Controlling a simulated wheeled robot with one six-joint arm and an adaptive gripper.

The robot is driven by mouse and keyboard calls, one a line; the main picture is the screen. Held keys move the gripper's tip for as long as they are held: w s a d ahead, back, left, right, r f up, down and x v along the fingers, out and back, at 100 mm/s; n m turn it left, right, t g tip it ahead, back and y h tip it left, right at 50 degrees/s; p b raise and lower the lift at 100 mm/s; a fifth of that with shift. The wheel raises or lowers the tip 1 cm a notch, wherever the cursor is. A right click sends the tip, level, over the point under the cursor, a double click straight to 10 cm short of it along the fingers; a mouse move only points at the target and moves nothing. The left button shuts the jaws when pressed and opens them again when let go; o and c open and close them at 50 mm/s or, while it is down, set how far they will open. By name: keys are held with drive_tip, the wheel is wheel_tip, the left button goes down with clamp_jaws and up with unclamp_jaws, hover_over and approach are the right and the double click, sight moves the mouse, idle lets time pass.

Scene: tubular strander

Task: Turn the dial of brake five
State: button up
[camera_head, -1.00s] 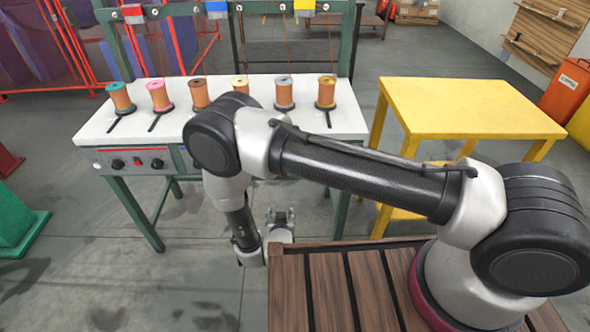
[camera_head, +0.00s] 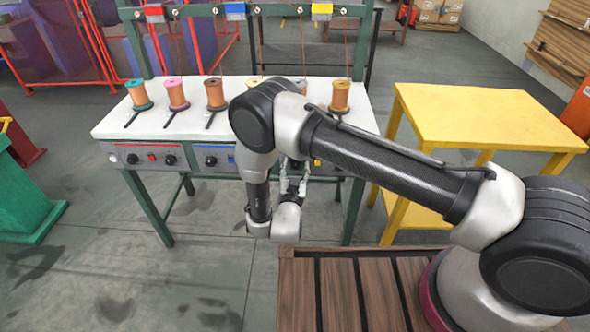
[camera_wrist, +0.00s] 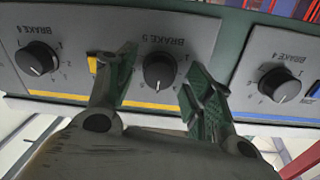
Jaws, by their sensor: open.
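The brake five dial (camera_wrist: 159,71) is a round black knob on a grey panel, under an upside-down "BRAKE 5" label in the wrist view. Its white mark points toward the bottom of the picture. My gripper (camera_wrist: 162,86) is open, one green-padded finger on each side of the dial, with gaps visible between. I cannot tell how deep the fingertips reach. In the head view my gripper (camera_head: 293,184) is at the table's front panel, and my arm hides the brake five dial there.
The brake six dial (camera_wrist: 37,58) and brake four dial (camera_wrist: 279,84) flank it. A yellow button (camera_wrist: 92,64) is close to one finger. Spools, including a teal-topped one (camera_head: 139,94), stand on the white tabletop (camera_head: 109,126). A yellow table (camera_head: 480,115) stands to the right.

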drive_tip(key=c, duration=1)
drive_tip(key=shift+n, duration=0.4)
drive_tip(key=n, duration=0.9)
drive_tip(key=shift+f+n, duration=0.1)
drive_tip(key=shift+n, duration=0.2)
drive_tip(key=n, duration=0.3)
drive_tip(key=shift+n+t+y, duration=0.3)
drive_tip(key=shift+n, duration=0.1)
drive_tip(key=n, duration=0.3)
drive_tip(key=shift+n, duration=0.4)
drive_tip(key=n+y, duration=0.1)
drive_tip(key=n, duration=0.5)
drive_tip(key=shift+n, duration=0.3)
